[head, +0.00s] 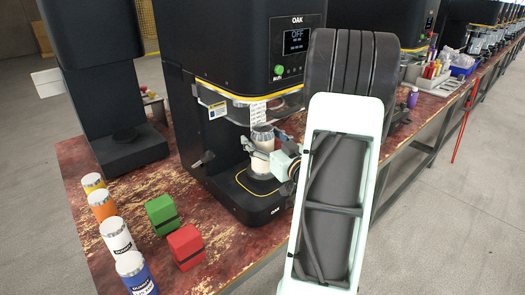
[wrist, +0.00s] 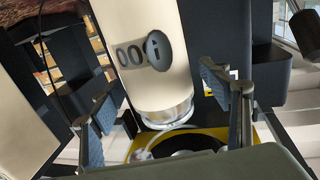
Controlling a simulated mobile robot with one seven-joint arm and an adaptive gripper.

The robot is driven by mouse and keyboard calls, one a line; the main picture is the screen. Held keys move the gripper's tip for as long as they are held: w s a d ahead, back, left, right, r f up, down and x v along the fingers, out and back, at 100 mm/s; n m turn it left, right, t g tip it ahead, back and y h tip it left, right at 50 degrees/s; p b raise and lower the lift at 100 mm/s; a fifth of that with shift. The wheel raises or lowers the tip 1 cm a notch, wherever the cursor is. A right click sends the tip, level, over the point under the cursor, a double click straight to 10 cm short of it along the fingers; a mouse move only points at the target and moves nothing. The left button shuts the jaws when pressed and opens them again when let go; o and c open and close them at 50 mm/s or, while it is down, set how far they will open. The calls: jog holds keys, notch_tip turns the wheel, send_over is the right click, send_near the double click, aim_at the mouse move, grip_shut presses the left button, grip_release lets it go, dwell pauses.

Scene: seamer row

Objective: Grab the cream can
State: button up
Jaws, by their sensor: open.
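The cream can (head: 260,165) stands upright on the low base of the middle black OAK seamer (head: 215,60), under its head. Its silver end shows at the top in the head view. In the wrist view the cream can (wrist: 150,62) fills the upper middle, with dark print on its side and a silver rim. My gripper (head: 264,152) is at the can, its fingers open on either side of it. In the wrist view my gripper (wrist: 160,108) shows a gap between each finger pad and the can. Part of the can is hidden behind my fingers in the head view.
Yellow (head: 93,183), orange (head: 103,205), white (head: 116,235) and blue (head: 135,273) cans line the left of the worn red bench (head: 75,158). Green (head: 162,214) and red (head: 186,246) blocks stand beside them. Another black machine (head: 95,70) is at left. The seamer's head and column closely surround the can.

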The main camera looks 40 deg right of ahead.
jog(key=c, duration=1.7)
jog(key=shift+c, duration=0.5)
jog(key=shift+r, duration=0.15)
